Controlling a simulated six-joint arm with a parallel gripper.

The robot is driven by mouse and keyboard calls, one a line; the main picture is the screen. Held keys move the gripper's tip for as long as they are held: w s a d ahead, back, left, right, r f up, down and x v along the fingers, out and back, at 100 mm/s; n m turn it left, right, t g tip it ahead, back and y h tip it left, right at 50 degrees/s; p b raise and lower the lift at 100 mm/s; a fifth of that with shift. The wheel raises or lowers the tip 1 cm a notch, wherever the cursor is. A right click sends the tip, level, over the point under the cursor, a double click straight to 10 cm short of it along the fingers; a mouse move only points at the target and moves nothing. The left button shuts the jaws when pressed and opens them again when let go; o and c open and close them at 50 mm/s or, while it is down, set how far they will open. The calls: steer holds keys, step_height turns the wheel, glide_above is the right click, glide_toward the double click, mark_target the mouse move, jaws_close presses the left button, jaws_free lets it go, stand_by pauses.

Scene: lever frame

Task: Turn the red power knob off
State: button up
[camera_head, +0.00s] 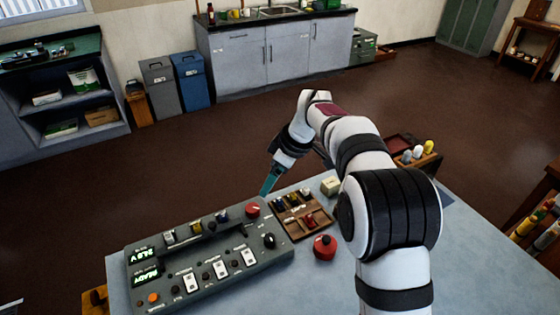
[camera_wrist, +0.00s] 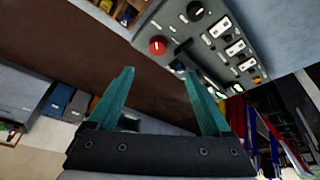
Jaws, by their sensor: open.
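The red power knob (camera_head: 252,209) sits at the far right corner of the grey control panel (camera_head: 185,275) on the table. It also shows in the wrist view (camera_wrist: 158,45), ahead of the fingers, with a light mark on its face. My gripper (camera_head: 268,187) has teal fingers and is above and behind the knob in the head view, apart from it. In the wrist view my gripper (camera_wrist: 158,72) is open and empty, its fingers spread to either side below the knob. A black knob (camera_head: 269,240) is near the red one on the panel.
White rocker switches (camera_head: 220,268) and lit green displays fill the panel. A wooden tray of small parts (camera_head: 302,215) stands right of it, with a loose red round item (camera_head: 325,246) in front. A pale block (camera_head: 330,186) lies behind. The table's front right is clear.

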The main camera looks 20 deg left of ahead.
mark_target(253, 208)
steer(key=shift+n, duration=0.3)
steer(key=x, duration=1.6)
steer(key=shift+w+a+f, duration=0.1)
steer(key=shift+w+a, duration=0.2)
steer(key=shift+a, duration=0.15)
jaws_close()
